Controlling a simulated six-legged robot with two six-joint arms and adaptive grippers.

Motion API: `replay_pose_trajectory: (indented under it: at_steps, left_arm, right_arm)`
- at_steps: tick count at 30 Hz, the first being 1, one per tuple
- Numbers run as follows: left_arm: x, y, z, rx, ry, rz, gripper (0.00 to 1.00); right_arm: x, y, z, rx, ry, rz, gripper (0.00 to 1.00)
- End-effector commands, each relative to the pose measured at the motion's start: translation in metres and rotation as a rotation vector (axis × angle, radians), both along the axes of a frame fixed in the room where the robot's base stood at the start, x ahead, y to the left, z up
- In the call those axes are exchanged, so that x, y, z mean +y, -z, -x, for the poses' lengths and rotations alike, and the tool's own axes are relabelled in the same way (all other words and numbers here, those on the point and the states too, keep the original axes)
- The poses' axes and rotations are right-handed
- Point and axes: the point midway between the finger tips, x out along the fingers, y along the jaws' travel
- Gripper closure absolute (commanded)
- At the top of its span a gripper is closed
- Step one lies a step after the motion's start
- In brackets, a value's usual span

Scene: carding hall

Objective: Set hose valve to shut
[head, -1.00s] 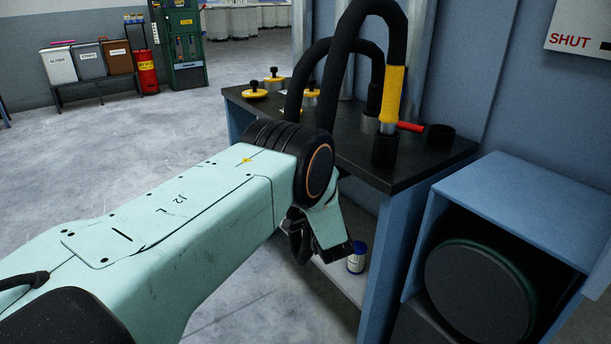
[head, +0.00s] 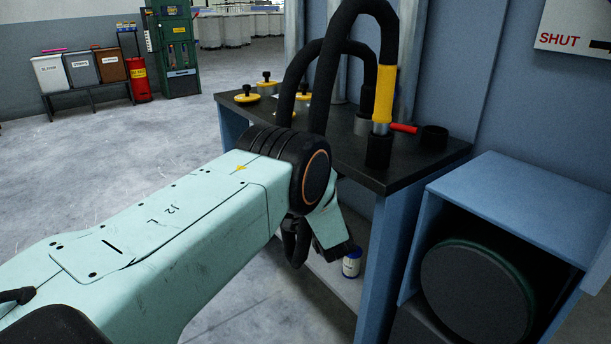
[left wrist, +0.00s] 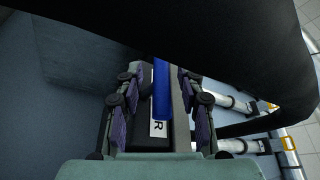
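A red lever (head: 404,128) sticks out to the right at the base of a yellow-sleeved hose end (head: 385,93) on the dark bench top. A thick black hose (head: 333,70) arches from it to the left. A white wall sign (head: 575,25) at top right reads SHUT. My left gripper (head: 318,248) hangs in front of the bench's left side, below its top and apart from the lever. It is partly hidden by my wrist. In the left wrist view its two fingers (left wrist: 160,125) stand apart, with a blue strip and a label R visible between them. My right gripper is out of view.
The bench top (head: 425,165) also carries yellow discs with black knobs (head: 247,96) and a black cup (head: 433,136). A small white-and-blue can (head: 351,263) stands on the shelf below. A blue open box (head: 510,185) stands at right. The floor at left is free.

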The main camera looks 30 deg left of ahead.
Motion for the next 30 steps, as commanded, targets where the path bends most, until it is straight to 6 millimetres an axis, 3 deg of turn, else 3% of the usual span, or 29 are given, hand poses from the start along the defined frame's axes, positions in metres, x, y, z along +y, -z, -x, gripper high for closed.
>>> replay_pose_trajectory:
  at_steps: [8,21,30]
  left_arm:
    - [-0.006,0.002,0.004,0.002,0.001,0.000,0.62]
    - [-0.066,0.019,0.058,0.001,0.003,-0.001,0.62]
    - [-0.087,0.024,0.078,-0.001,0.000,-0.001,0.62]
  right_arm:
    - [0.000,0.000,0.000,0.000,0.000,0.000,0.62]
    - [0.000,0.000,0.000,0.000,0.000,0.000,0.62]
    - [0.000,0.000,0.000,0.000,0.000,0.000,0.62]
